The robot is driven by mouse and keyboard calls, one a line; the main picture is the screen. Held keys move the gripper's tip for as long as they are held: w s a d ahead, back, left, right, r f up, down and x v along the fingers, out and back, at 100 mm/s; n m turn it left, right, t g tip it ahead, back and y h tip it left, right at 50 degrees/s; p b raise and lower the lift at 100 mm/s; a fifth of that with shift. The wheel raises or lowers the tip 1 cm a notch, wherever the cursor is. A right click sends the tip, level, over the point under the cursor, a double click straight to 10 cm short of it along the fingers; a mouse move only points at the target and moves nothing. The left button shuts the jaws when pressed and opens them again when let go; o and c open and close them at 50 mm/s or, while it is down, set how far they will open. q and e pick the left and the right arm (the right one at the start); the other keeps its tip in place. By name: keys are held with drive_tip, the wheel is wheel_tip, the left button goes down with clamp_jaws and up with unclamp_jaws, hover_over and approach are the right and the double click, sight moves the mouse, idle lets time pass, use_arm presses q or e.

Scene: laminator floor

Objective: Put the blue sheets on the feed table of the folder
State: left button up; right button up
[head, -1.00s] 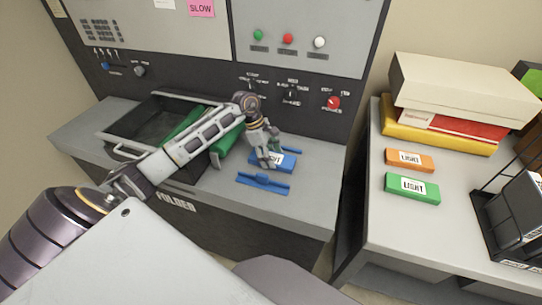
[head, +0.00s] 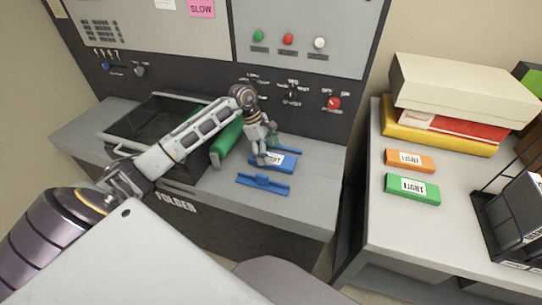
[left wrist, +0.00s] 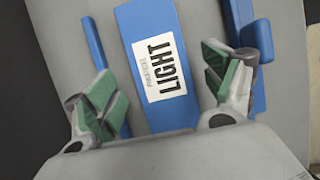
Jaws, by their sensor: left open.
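The blue sheets (head: 287,163), a flat blue stack with a white "LIGHT" label, lie on the grey feed table (head: 315,190) of the folder, between two blue guides, the near one (head: 262,184) and the far one (head: 288,150). My left gripper (head: 264,158) is over the left end of the stack. In the left wrist view the left gripper (left wrist: 160,100) is open, its green-padded fingers on either side of the blue sheets (left wrist: 150,20) with gaps between. Whether the fingertips touch the table is unclear. My right gripper is not in view.
A dark tray (head: 150,125) with a handle and a green roller (head: 227,140) stand left of the stack. On the right table, orange (head: 397,158) and green (head: 398,193) packs lie before stacked boxes (head: 460,90). A black rack (head: 510,215) stands at the right edge.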

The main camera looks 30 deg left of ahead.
use_arm(q)
drive_tip(key=v, duration=0.9)
drive_tip(key=shift+a+r+b, duration=0.25)
drive_tip(key=shift+r+b, duration=0.1)
drive_tip(key=shift+b, duration=0.05)
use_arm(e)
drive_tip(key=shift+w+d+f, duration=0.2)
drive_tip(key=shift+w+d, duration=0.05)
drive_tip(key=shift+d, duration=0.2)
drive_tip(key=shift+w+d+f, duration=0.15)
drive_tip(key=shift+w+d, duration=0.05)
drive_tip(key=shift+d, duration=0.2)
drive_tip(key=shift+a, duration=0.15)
